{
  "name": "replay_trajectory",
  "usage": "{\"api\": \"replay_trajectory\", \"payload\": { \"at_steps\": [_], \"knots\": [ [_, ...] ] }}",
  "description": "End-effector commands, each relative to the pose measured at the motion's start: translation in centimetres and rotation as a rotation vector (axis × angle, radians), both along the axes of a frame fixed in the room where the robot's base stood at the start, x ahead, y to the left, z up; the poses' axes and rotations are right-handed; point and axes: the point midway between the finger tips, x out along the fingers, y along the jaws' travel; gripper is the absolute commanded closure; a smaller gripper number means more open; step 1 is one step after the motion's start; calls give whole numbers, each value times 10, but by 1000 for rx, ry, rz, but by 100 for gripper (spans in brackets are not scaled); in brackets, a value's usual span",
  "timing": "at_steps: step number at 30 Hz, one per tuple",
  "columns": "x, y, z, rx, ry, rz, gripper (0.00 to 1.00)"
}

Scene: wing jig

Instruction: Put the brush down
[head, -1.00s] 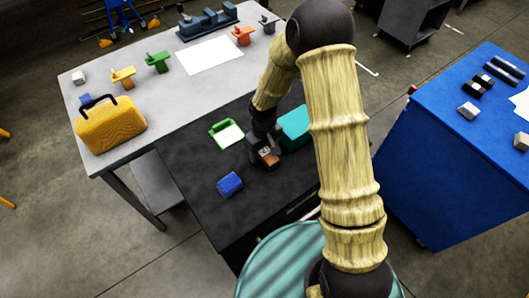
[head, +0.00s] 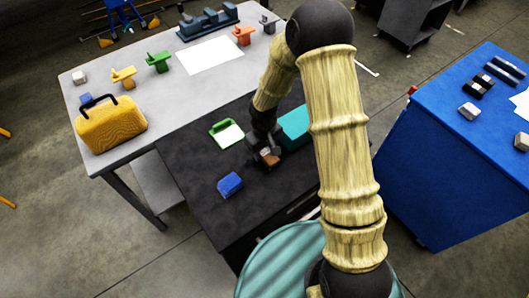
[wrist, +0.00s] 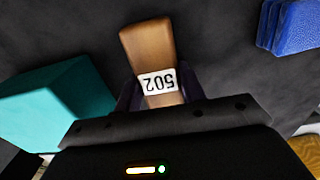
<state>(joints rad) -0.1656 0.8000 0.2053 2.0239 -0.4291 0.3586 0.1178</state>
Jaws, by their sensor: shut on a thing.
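The brush (wrist: 147,44) shows in the wrist view as a brown wooden block-like handle with a white label reading 502. My gripper (wrist: 158,92) is shut on it, one dark finger on each side of the labelled part. In the head view the brush (head: 270,158) is a small brown piece at the tip of my gripper (head: 264,150), over the black worktop (head: 190,165). Its bristles are not visible. I cannot tell whether the brush touches the worktop.
A teal box (head: 293,127) stands close beside my gripper. A blue block (head: 230,184) lies nearer the front, and a green-framed white tray (head: 227,134) lies to the left. The black worktop is bare between them. A grey table (head: 150,105) with a yellow case (head: 112,126) adjoins it.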

Motion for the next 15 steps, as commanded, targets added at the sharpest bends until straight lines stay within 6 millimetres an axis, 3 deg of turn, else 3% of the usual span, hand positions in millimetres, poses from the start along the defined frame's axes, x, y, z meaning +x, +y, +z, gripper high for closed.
{"api": "replay_trajectory", "payload": {
  "at_steps": [8,15],
  "knots": [
    [1,0,16,1,-3,-2,89],
    [2,0,59,2,-6,-2,89]
  ]
}}
